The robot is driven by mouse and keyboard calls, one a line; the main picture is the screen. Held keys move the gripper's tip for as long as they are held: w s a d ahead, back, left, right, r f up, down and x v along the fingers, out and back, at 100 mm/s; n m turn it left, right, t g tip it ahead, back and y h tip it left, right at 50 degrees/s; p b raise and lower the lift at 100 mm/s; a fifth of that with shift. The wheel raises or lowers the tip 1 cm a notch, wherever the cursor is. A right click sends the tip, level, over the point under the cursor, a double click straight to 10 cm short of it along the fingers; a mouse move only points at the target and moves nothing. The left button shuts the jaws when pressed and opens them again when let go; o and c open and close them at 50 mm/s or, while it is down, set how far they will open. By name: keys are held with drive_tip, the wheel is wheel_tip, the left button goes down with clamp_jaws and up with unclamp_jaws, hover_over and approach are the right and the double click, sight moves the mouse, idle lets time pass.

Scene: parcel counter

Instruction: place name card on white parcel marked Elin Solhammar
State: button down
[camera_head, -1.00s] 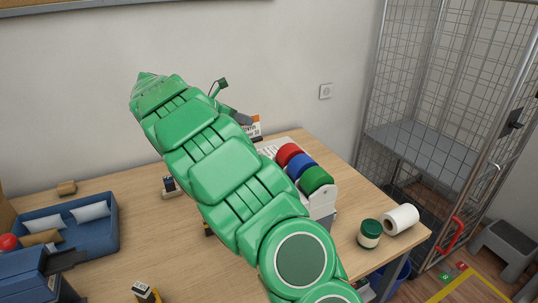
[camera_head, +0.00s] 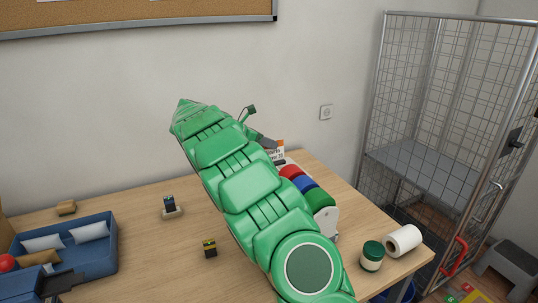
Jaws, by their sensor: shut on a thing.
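My arm crosses the picture from the bottom to the upper left of centre. My gripper (camera_head: 264,142) shows only in part behind it, as a dark grey piece over the back of the table. It is shut on a small white card with an orange top and dark print (camera_head: 279,152), mostly covered by the arm and too small to read. Two white pillow-like packs, a left one (camera_head: 42,243) and a right one (camera_head: 90,232), lie in a blue tray (camera_head: 107,257) at the left. No name can be read on either, and I cannot identify the marked white parcel.
Red, blue and green rolls (camera_head: 303,184) stand in a white holder right of the arm. A green-lidded jar (camera_head: 372,256) and a white roll (camera_head: 403,240) stand near the right edge. A stamp (camera_head: 168,204) and small dark block (camera_head: 209,248) stand on the open table left of the arm.

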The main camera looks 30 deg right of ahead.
sight(268, 152)
drive_tip(key=shift+f, duration=1.85)
drive_tip(key=shift+f, duration=0.1)
drive_tip(key=c, duration=1.3)
unclamp_jaws()
drive_tip(key=shift+a+r, duration=0.2)
drive_tip(key=v, duration=1.1)
drive_tip(key=shift+w+a+r, duration=0.1)
drive_tip(key=shift+a+r, duration=0.1)
drive_tip(key=shift+a, duration=0.05)
